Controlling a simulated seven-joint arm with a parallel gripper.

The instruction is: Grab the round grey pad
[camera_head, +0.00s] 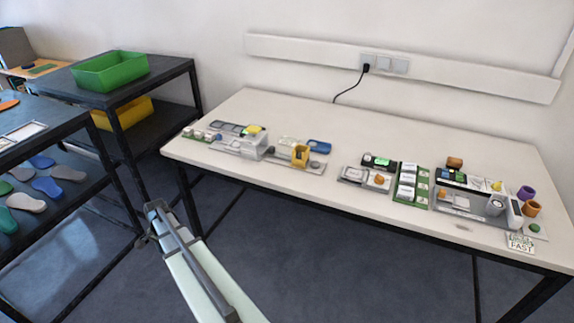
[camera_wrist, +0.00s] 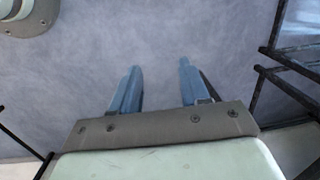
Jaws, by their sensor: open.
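A small round grey piece (camera_head: 314,164) lies at the right end of the left cluster of parts on the white table; it may be the grey pad, but it is too small to be sure. Another small round dark piece (camera_head: 218,137) sits in the same cluster, to the left. My gripper (camera_wrist: 159,68) is open and empty in the wrist view, with its two blue fingers apart over bare floor. In the head view my arm's end is low in front of the table's left side, well away from the parts. No pad shows in the wrist view.
The white table (camera_head: 270,110) has bare room behind the parts. A second cluster, with green trays (camera_head: 412,183) and orange and purple cups (camera_head: 526,193), fills its right side. Dark shelves with a green bin (camera_head: 110,72), a yellow bin (camera_head: 125,112) and several insoles (camera_head: 47,186) stand left.

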